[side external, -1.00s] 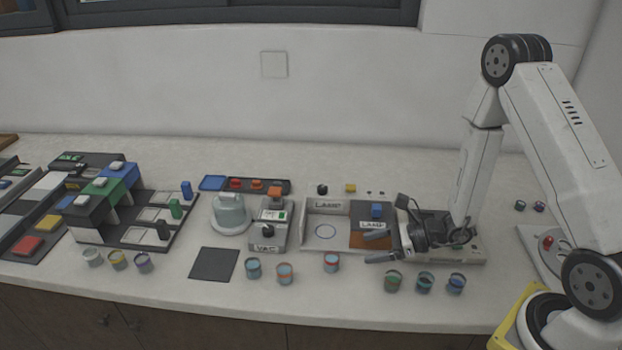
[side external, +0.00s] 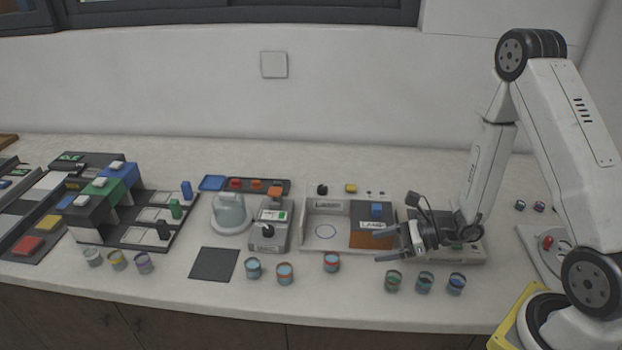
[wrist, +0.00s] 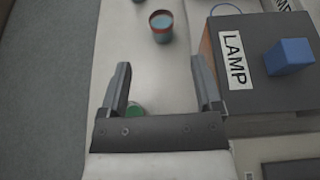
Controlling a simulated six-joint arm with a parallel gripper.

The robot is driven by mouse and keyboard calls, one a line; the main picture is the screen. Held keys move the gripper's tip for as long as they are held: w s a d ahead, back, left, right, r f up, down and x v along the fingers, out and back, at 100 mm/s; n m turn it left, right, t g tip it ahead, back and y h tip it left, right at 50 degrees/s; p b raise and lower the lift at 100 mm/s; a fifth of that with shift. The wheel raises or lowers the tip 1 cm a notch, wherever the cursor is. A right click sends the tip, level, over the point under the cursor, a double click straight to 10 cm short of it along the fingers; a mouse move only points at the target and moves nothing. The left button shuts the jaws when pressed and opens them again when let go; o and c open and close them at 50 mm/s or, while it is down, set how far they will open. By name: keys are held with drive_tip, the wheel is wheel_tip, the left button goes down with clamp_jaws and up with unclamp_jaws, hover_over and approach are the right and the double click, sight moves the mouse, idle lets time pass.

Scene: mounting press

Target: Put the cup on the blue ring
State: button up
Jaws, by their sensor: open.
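The blue ring (side external: 326,231) is drawn on the light left floor of the press tray and looks empty; its edge shows at the top of the wrist view (wrist: 228,9). A cup with a red rim and blue inside (side external: 331,262) stands upright in front of the tray, and in the wrist view (wrist: 161,25) it lies beyond my fingertips. My gripper (side external: 377,243) is open and empty over the tray's front right side; its fingers also show in the wrist view (wrist: 160,66). A green-filled cup (side external: 393,280) stands below it, partly hidden by my gripper in the wrist view (wrist: 135,109).
Two more cups (side external: 425,283) (side external: 456,283) stand at right, and two others (side external: 285,273) (side external: 253,267) left of the red-rimmed cup. A dark LAMP box with a blue button (wrist: 290,56) rises beside my fingers. A VAC unit (side external: 269,230) borders the tray's left.

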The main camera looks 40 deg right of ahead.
drive_tip(key=shift+s+a+r+n+g+y, duration=0.2)
drive_tip(key=shift+s+a+n+g+y, duration=0.1)
drive_tip(key=shift+a+n+y, duration=0.15)
drive_tip(key=s+a+r+n+g+h, duration=0.35)
drive_tip(key=s+n+g, duration=0.6)
drive_tip(key=n, duration=0.65)
drive_tip(key=w+d+r+n+t+h, duration=0.3)
drive_tip(key=r+n+h, duration=0.2)
drive_tip(key=n, duration=0.5)
drive_tip(key=shift+w+d+r+h, duration=0.15)
drive_tip(key=shift+w+r+h, duration=0.25)
drive_tip(key=shift+h, duration=0.5)
drive_tip(key=shift+o, duration=0.5)
drive_tip(key=shift+w+f, duration=0.1)
